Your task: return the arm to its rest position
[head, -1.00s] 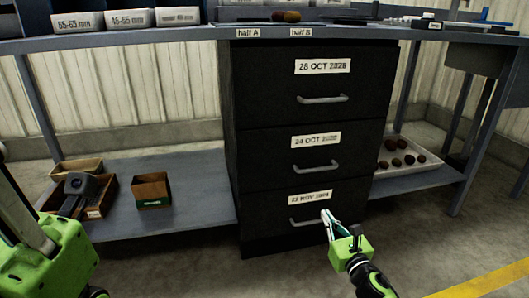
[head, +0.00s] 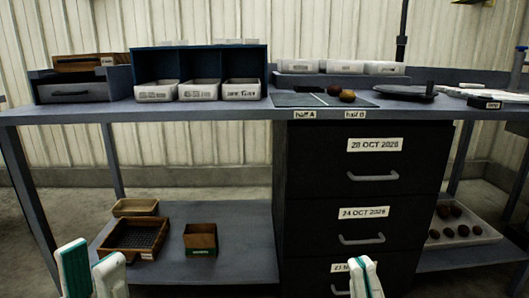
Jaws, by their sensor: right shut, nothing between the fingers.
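My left gripper (head: 92,272) is at the bottom left of the head view, with its two pale, green-lined fingers apart and nothing between them. My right gripper (head: 365,278) is at the bottom, right of the middle, in front of the dark drawer cabinet (head: 330,172). Its fingers are together and hold nothing. It overlaps the lowest drawer's label in the picture; the frame's bottom edge cuts off the rest of both arms.
The bench (head: 180,109) carries a blue rack (head: 200,58) with white bins, a dark mat (head: 300,101) with two potatoes and a round dark plate (head: 405,93). The low shelf (head: 240,235) holds small boxes. A white tray (head: 485,236) of potatoes sits right. The drawers look shut.

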